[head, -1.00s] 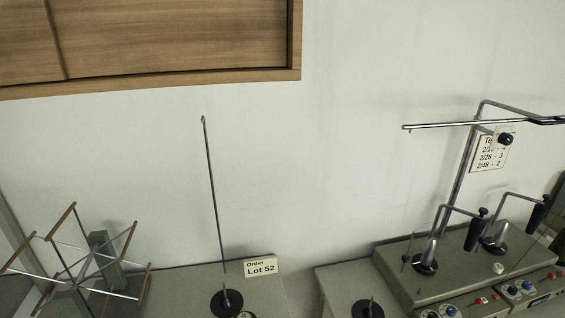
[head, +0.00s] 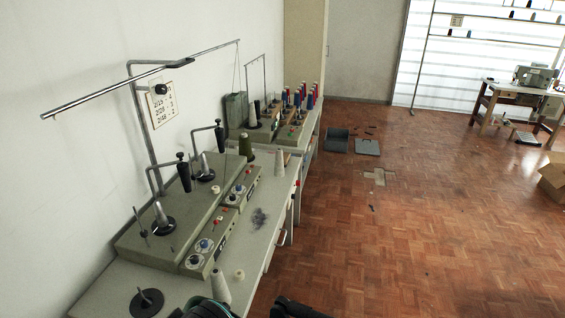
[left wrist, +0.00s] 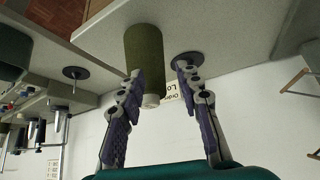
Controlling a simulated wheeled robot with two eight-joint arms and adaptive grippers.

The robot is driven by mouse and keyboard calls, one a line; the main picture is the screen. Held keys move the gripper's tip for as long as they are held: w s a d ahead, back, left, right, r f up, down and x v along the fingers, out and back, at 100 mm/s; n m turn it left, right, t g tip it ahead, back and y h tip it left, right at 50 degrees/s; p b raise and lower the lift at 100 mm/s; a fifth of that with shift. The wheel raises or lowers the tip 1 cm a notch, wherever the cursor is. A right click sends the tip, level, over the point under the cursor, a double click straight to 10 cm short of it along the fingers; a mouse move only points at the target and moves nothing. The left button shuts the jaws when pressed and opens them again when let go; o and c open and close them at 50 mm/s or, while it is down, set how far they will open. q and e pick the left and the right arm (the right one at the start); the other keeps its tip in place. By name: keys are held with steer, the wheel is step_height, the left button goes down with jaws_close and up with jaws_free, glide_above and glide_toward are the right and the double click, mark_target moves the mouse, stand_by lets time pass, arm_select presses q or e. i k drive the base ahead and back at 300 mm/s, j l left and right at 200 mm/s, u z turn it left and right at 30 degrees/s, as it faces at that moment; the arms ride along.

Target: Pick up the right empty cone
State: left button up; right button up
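Pale, bare-looking cones stand on the long bench in the head view. One white cone (head: 220,285) is near the front, left of centre, and another (head: 280,162) stands farther along by the bench's right edge. My left gripper (left wrist: 160,72) is open in the left wrist view, its two fingers well apart. A dark green cone-shaped thread package (left wrist: 146,50) shows beyond and partly behind one finger; I see no grip on it. In the head view only a dark and teal part of my left arm shows at the bottom edge. A dark shape (head: 297,308) beside it seems to be my right gripper, cut off.
Winding machines (head: 185,215) with spindles and arms line the wall side of the bench. A black disc stand (head: 146,303) is at the near left.

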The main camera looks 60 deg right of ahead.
mark_target(279, 171)
steer(key=z, duration=1.95)
